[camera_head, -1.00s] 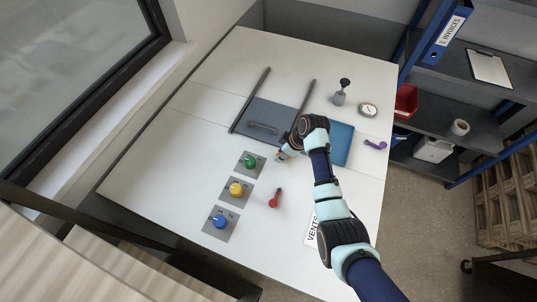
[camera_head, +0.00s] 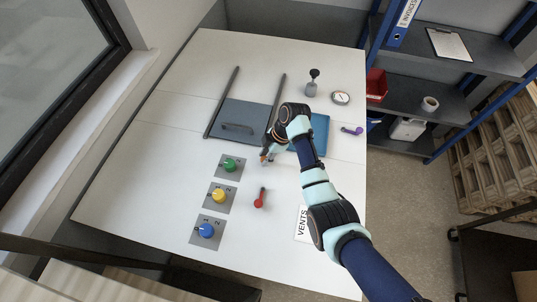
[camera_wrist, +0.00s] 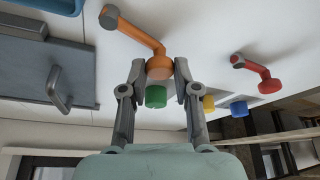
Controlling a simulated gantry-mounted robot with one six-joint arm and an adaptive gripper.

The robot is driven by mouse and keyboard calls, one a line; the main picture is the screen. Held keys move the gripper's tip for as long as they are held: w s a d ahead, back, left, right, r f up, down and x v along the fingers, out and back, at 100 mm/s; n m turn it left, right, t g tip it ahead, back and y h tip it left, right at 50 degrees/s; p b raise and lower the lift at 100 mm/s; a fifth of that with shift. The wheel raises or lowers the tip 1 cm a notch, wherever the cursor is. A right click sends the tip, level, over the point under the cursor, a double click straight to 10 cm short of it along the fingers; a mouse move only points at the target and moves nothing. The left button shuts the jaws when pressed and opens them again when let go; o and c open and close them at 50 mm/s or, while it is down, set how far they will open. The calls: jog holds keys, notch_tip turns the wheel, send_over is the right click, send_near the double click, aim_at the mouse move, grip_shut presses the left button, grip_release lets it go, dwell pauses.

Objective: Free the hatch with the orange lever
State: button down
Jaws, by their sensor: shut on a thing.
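The orange lever (camera_wrist: 135,30) shows large in the wrist view, its arm slanting up-left from a round end. My gripper (camera_wrist: 160,70) is shut on that round end, with one finger on each side. In the head view my gripper (camera_head: 265,157) is at the table just below the hatch's right corner, and only a bit of orange shows there. The hatch (camera_head: 245,113) is a dark grey panel with a bar handle, lying between two dark rails. It also shows at the left of the wrist view (camera_wrist: 35,75).
Green (camera_head: 231,164), yellow (camera_head: 219,195) and blue (camera_head: 206,230) knobs sit on grey plates. A red lever (camera_head: 260,198) stands to their right. A blue panel (camera_head: 320,130), a purple lever (camera_head: 352,130), a gauge (camera_head: 341,98) and a grey-black device (camera_head: 312,85) are farther right.

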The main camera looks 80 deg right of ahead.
jog(key=shift+f, duration=0.1)
jog(key=c, duration=0.9)
grip_release()
jog(key=shift+o, duration=0.2)
jog(key=v, duration=0.7)
jog(key=shift+r, duration=0.25)
jog(key=shift+s, duration=0.1)
